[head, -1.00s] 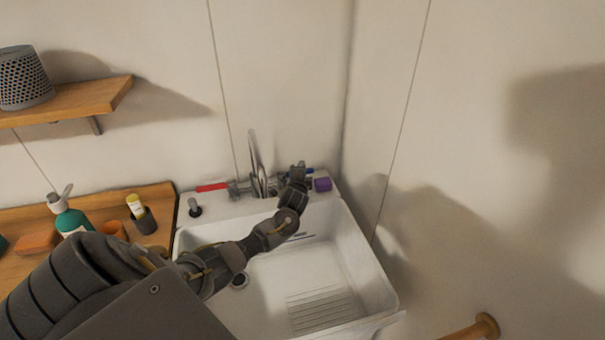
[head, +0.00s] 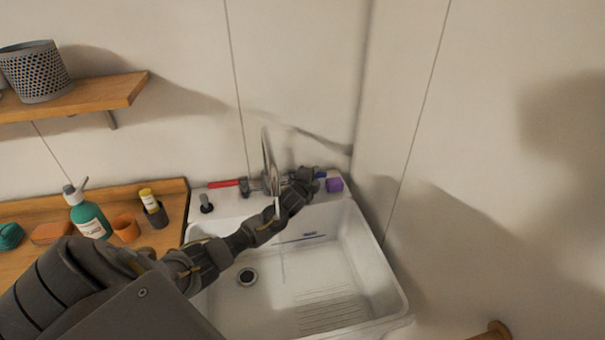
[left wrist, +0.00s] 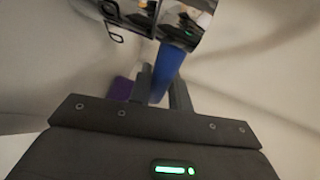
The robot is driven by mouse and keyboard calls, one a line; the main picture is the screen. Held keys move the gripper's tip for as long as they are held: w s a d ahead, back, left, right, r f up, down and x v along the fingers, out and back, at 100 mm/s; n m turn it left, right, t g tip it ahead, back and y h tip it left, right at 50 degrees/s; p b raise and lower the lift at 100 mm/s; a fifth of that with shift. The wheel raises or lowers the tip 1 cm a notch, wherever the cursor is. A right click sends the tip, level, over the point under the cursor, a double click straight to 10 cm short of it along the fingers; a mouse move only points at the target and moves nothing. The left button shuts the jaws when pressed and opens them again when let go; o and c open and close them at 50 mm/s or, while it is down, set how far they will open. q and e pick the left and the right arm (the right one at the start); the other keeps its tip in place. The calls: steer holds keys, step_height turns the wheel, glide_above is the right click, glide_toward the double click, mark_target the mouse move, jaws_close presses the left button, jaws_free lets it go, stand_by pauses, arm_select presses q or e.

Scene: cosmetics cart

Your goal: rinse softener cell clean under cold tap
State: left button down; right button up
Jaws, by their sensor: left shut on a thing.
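The tap (head: 270,165) has a tall chrome spout over the white sink. A thin stream of water (head: 283,262) seems to fall from it into the basin. The blue cold handle (left wrist: 168,74) is between the fingers of my left gripper (left wrist: 163,88), which is shut on it. In the head view this gripper (head: 312,178) is at the tap's right side and mostly hides the blue handle. The red handle (head: 224,183) sticks out to the left. I cannot make out a softener cell in either view. My right gripper is not in view.
The white sink (head: 372,262) has a drain and a ribbed floor. A purple block (head: 334,184) stands on its back rim, close by my left gripper. A green pump bottle (head: 88,216) and an orange cup (head: 126,228) stand on the wooden counter. The wall is close on the right.

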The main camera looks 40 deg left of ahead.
arm_select(q)
steer(key=shift+s+d+m+h, duration=0.15)
steer(key=shift+s+m+h, duration=0.3)
steer(key=shift+m+h, duration=0.4)
steer(key=shift+s+d+h, duration=0.1)
steer(key=shift+d+h, duration=0.1)
steer(key=shift+h, duration=0.35)
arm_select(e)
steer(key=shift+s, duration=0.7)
arm_select(q)
steer(key=c, duration=1.3)
jaws_free()
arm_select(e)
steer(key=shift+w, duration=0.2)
arm_select(q)
steer(key=shift+s, duration=0.1)
